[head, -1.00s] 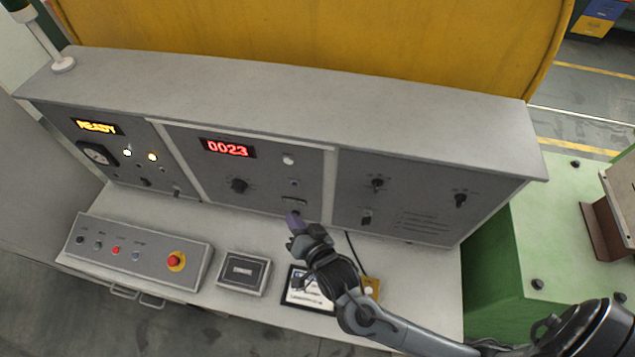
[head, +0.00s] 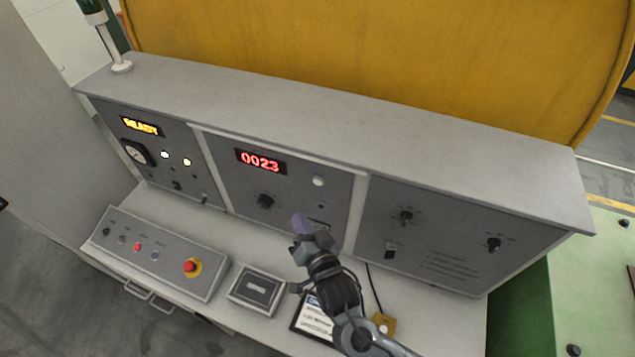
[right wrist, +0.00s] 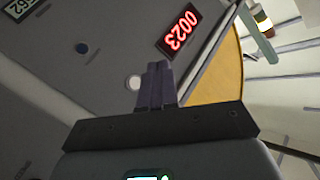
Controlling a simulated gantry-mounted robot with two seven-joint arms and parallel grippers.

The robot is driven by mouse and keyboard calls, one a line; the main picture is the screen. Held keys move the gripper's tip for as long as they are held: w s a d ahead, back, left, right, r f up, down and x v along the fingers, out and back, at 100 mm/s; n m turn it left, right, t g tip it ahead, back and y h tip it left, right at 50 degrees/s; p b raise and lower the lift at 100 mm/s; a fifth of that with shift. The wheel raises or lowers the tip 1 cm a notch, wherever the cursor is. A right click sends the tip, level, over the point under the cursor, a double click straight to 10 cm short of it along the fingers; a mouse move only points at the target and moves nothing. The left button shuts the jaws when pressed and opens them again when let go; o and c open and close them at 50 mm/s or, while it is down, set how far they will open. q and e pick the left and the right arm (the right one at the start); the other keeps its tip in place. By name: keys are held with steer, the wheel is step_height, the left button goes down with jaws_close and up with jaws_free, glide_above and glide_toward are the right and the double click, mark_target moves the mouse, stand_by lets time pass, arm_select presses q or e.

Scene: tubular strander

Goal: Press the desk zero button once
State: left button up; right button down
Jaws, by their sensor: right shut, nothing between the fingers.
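The grey control desk (head: 215,245) has a middle upright panel with a red display (head: 260,161) reading 0023. A pale round button (head: 318,181) sits right of the display, with a small dark button (head: 320,205) below it. No label shows which one is zero. My right gripper (head: 300,223) is shut and empty, its purple fingertips in front of the middle panel, below the pale button. In the right wrist view the fingertips (right wrist: 156,68) appear beside the pale button (right wrist: 133,82); contact cannot be made out. The dark button (right wrist: 82,48) is clear of them. My left gripper is out of view.
A sloped button box (head: 155,250) with a red mushroom button (head: 191,266) stands at the left. A small grey box (head: 257,290) and a framed card (head: 312,320) lie on the desk near my right arm. A dark knob (head: 265,201) projects left of my fingers.

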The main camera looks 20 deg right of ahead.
mark_target(318, 182)
steer(key=w+d+b, duration=0.2)
steer(key=w+d, duration=0.4)
steer(key=shift+b, duration=0.3)
stand_by(0.4)
stand_by(0.9)
stand_by(0.8)
steer(key=shift+d, duration=0.15)
steer(key=shift+w+d, duration=0.2)
steer(key=shift+w, duration=0.05)
